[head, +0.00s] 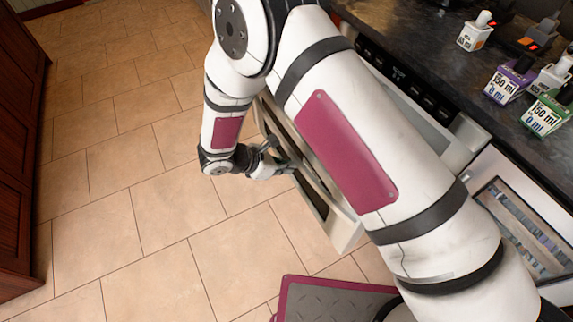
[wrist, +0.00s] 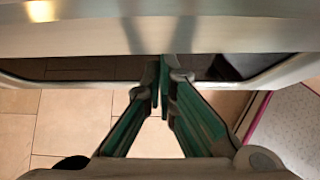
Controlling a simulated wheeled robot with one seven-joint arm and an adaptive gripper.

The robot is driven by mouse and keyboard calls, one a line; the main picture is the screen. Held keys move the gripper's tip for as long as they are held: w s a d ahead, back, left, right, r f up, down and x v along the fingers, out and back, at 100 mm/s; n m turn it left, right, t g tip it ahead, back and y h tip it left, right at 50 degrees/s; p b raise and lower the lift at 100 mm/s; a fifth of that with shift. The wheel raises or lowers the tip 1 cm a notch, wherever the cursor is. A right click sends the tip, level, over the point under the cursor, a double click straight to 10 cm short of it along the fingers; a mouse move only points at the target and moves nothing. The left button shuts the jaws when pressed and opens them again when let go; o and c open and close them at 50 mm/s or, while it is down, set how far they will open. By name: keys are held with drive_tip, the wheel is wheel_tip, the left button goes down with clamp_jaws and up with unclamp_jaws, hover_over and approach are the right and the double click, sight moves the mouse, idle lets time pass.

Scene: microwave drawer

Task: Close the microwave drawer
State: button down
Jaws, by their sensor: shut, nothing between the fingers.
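The microwave drawer (head: 343,232) is a pale, cream-coloured front with dark glass, standing out from the counter front and partly hidden behind my arm in the head view. My gripper (head: 291,168) is at the drawer's outer face, on its left side in the picture. In the wrist view the drawer's pale metal face (wrist: 100,38) spans the top. My green fingers (wrist: 160,78) are shut and empty, with their tips at the dark strip under that pale band. I cannot tell whether they touch it.
A dark counter (head: 405,40) holds small labelled bottles (head: 510,80) at the right. A lit white-framed cabinet (head: 525,220) is at the lower right. Brown cabinets (head: 20,150) line the left. Open tiled floor (head: 150,205) lies between.

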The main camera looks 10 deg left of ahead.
drive_tip(key=w+d+b, duration=0.4)
drive_tip(key=w+d, duration=0.7)
drive_tip(key=d, duration=0.4)
drive_tip(key=w+d+b, duration=0.4)
drive_tip(key=w+d, duration=0.6)
drive_tip(key=d, duration=0.5)
drive_tip(key=shift+w, duration=0.35)
drive_tip(key=shift+d+r, duration=0.1)
